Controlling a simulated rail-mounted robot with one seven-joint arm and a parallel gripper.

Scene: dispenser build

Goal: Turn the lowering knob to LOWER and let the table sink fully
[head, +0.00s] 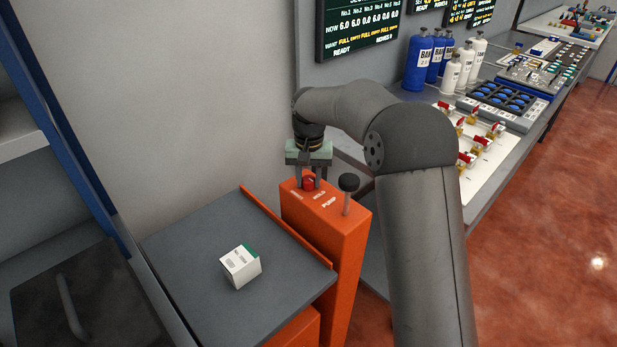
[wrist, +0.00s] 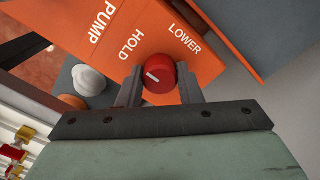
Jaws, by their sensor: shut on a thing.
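The red lowering knob (head: 308,183) sits on top of the orange pump post (head: 328,225), and it also shows in the wrist view (wrist: 160,70). My gripper (head: 308,178) points down over it. In the wrist view my gripper (wrist: 160,78) has one finger on each side of the knob, shut on it. The knob's white mark slants to the upper left, on the HOLD side and away from the LOWER label (wrist: 185,40). The grey lift table (head: 185,245) stands left of the post, its top a little below the post's top. A white and green box (head: 240,266) rests on it.
A black-knobbed pump lever (head: 348,184) stands upright just right of my gripper. A wall is close behind. At the right, a long bench holds blue bottles (head: 418,60), white bottles and a tray (head: 500,105). A blue-edged shelf frame (head: 70,130) stands at the left.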

